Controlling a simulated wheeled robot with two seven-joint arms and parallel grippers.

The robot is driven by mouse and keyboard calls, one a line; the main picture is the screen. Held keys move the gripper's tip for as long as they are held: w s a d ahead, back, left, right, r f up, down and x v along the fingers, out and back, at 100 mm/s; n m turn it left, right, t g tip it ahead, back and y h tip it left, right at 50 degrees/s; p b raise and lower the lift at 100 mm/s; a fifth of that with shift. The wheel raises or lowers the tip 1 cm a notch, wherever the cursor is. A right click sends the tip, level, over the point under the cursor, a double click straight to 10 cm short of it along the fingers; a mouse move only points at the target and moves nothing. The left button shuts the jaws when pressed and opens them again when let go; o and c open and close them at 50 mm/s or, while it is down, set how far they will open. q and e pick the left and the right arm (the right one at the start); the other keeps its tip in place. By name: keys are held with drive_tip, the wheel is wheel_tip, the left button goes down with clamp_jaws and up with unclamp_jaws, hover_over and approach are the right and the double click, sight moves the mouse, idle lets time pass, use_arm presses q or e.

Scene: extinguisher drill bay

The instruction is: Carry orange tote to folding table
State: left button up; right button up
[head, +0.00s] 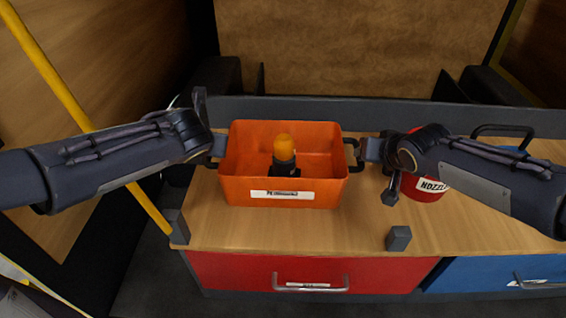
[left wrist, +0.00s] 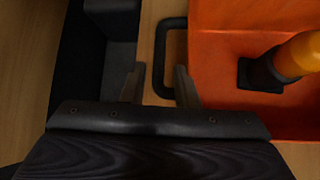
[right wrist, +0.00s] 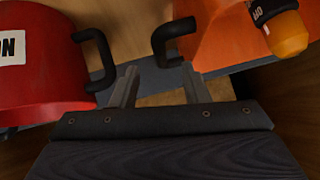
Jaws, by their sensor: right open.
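The orange tote (head: 240,185) stands upright on a wooden worktop, with a white label on its front and a dark handle loop on each side. My left gripper (head: 214,148) is at its left handle. In the left wrist view the fingers (left wrist: 160,85) are apart, with the handle (left wrist: 161,50) reaching between their tips. My right gripper (head: 364,151) is at the right handle. In the right wrist view its fingers (right wrist: 160,82) are apart and empty, with the handle (right wrist: 163,45) just beyond the tips. I cannot identify a folding table.
A black object with an orange top (head: 284,150) stands inside the tote. A red container labelled NOZZLE (head: 432,186) sits right of it, partly behind my right arm. Red (head: 240,270) and blue drawers are below. A yellow pole rises at left.

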use_arm(q)
drive_tip(key=shift+s, duration=0.15)
drive_tip(key=x, duration=0.8)
use_arm(e)
drive_tip(key=x, duration=0.8)
drive_tip(key=shift+d, duration=0.1)
use_arm(q)
drive_tip(key=shift+c, duration=0.4)
use_arm(e)
drive_tip(key=shift+s, duration=0.1)
drive_tip(key=shift+c, duration=0.3)
use_arm(q)
drive_tip(key=c, duration=0.5)
use_arm(e)
drive_tip(key=c, duration=0.5)
use_arm(q)
clamp_jaws()
use_arm(e)
clamp_jaws()
use_arm(q)
drive_tip(key=shift+r, duration=0.15)
use_arm(e)
drive_tip(key=shift+r, duration=0.15)
